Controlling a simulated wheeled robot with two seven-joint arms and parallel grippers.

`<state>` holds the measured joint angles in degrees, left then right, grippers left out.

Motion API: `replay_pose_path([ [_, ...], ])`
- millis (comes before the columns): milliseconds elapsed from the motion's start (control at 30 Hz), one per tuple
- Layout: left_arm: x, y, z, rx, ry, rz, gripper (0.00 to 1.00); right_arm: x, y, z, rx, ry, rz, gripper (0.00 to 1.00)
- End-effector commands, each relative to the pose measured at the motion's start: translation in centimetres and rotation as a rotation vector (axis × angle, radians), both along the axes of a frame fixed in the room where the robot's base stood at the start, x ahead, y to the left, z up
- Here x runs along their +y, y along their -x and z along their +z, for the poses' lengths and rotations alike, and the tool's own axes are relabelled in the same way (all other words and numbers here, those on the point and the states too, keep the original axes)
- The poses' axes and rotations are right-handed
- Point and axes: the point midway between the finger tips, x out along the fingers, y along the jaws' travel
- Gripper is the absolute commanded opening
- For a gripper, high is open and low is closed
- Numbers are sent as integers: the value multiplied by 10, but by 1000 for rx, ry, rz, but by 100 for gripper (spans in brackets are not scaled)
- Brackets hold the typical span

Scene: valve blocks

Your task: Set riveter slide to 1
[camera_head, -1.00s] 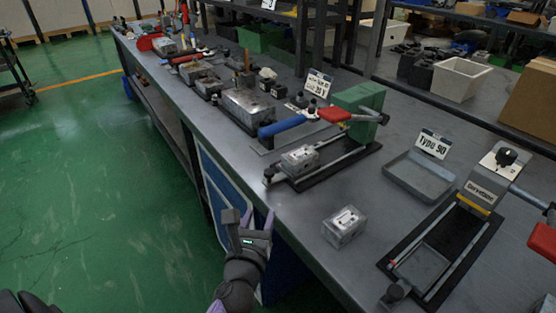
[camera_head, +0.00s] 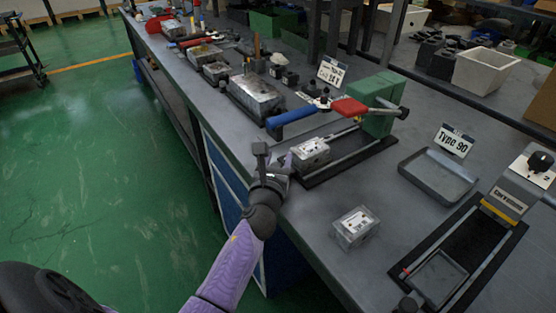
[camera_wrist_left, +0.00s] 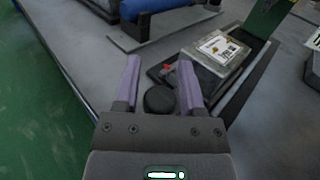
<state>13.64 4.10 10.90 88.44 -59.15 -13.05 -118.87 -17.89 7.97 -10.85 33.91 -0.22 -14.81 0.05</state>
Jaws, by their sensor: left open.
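A press with a green body (camera_head: 381,108), a blue and red lever and a black railed base lies ahead; no label I can read names it the riveter. A metal valve block (camera_head: 311,153) sits on its rails, and shows in the left wrist view (camera_wrist_left: 213,55) with a white label. A round black knob (camera_wrist_left: 159,99) is at the near end of these rails. My left gripper (camera_head: 276,160) is open at this end. In the left wrist view its purple fingers (camera_wrist_left: 159,82) stand on either side of the knob. The gripper hides the knob in the head view. Contact is unclear.
A loose valve block (camera_head: 355,227) stands on the grey bench to the right. Beyond it are an empty tray (camera_head: 437,176), a "Type 90" sign (camera_head: 453,141) and another railed station with a dial (camera_head: 541,161). Several fixtures line the bench at the back left.

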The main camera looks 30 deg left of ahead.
Motion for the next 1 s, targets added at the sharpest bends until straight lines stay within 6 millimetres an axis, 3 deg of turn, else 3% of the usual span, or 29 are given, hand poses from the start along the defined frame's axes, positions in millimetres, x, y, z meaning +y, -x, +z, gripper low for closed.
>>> replay_pose_path([
  [100,0,0,0,0,0,0,51,-2,1,0,1,3,1,59],
  [300,0,0,0,0,1,0,9,-7,2,1,4,11,4,59],
  [367,0,0,0,0,1,0,0,-8,3,1,4,13,5,59],
  [1000,-1,0,0,0,1,-1,0,0,2,0,3,1,0,59],
])
